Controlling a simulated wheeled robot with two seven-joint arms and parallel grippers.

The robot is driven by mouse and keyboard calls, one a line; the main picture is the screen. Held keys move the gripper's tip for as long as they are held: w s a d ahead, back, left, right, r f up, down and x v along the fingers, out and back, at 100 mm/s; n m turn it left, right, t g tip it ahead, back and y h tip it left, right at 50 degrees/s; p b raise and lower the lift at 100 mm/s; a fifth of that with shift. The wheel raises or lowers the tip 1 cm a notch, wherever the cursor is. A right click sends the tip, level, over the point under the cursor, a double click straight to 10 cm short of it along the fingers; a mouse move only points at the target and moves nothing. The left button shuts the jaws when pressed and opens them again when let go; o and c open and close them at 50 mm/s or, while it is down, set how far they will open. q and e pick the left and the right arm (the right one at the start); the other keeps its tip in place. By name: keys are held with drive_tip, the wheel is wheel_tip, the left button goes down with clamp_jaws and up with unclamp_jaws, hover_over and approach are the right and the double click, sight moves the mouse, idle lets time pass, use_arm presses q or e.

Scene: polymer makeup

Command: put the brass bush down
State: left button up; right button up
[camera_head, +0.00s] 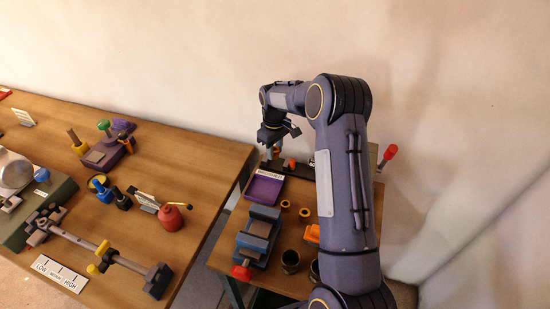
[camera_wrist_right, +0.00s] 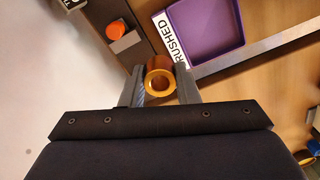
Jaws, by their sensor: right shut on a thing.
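The brass bush (camera_wrist_right: 161,80) is a short golden ring with an open bore. In the right wrist view it sits between the two grey fingers of my right gripper (camera_wrist_right: 160,87), which is shut on it. A purple tray (camera_head: 265,189) lies just in front of the gripper. It also shows in the wrist view (camera_wrist_right: 203,30), beyond the right finger, with a label ending "RUSHED". My left gripper is out of view.
Two more brass-coloured rings (camera_head: 295,208) stand right of the tray. A blue vise (camera_head: 257,236) and a dark cup (camera_head: 290,261) are nearer. An orange knob (camera_wrist_right: 115,30) on a grey block is near the gripper. The large left table (camera_head: 200,150) holds several tools.

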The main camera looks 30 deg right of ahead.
drive_tip(key=b, duration=0.1)
hover_over(275, 164)
drive_tip(key=f, duration=0.5)
drive_tip(key=shift+s+a+f, duration=0.15)
drive_tip(key=shift+s+a, duration=0.05)
wheel_tip(275, 164, down, 3)
drive_tip(key=shift+w+d+f+b, duration=0.1)
drive_tip(key=shift+w+f+b, duration=0.1)
drive_tip(key=shift+b, duration=0.7)
drive_tip(key=shift+r, duration=0.1)
drive_tip(key=shift+s, duration=0.1)
drive_tip(key=o, duration=0.5)
drive_tip(key=shift+f, duration=0.25)
drive_tip(key=o, duration=0.5)
drive_tip(key=shift+c, duration=0.2)
drive_tip(key=shift+r, duration=0.1)
